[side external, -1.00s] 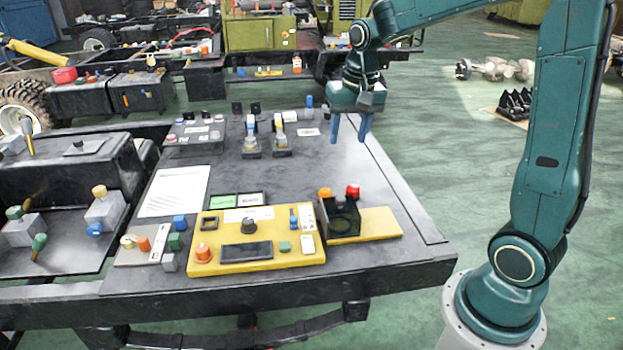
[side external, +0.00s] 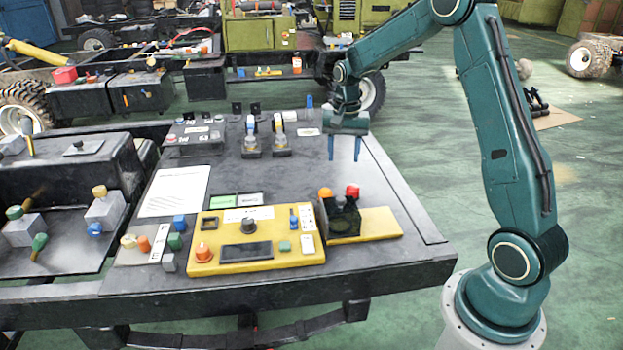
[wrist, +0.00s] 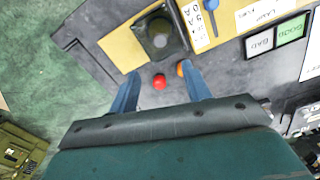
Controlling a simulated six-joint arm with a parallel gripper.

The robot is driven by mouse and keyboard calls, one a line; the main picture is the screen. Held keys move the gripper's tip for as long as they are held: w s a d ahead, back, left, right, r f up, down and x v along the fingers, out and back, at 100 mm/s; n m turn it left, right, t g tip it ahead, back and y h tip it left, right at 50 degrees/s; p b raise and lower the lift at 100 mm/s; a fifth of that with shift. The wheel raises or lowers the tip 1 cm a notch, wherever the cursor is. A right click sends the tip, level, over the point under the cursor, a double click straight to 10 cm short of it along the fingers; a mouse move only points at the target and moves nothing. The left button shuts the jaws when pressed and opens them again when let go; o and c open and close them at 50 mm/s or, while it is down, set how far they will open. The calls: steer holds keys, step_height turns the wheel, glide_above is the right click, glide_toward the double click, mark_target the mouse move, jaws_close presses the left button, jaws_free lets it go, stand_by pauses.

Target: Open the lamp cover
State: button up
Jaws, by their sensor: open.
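In the wrist view the dark cover (wrist: 160,36) is ahead of the fingers, over the yellow plate. An orange knob (side external: 325,192) and a red knob (side external: 352,191) show at its far edge. My gripper (side external: 344,158) is open and empty, with blue fingers pointing down above the table, beyond the cover and apart from it. In the wrist view the red knob (wrist: 159,81) lies between the fingertips (wrist: 161,76), and the orange knob (wrist: 183,68) is beside the right finger.
The yellow control panel (side external: 220,265) with knobs and a screen is left of the cover. GOOD and BAD cards (wrist: 289,30) lie behind it. Two upright blue-topped fixtures (side external: 265,135) stand farther back. The dark table (side external: 390,190) is clear to the right.

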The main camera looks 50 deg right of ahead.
mark_target(342, 198)
step_height(342, 198, down, 14)
steer(key=shift+r, duration=0.2)
stand_by(0.5)
jaws_close()
steer(key=shift+s, duration=0.1)
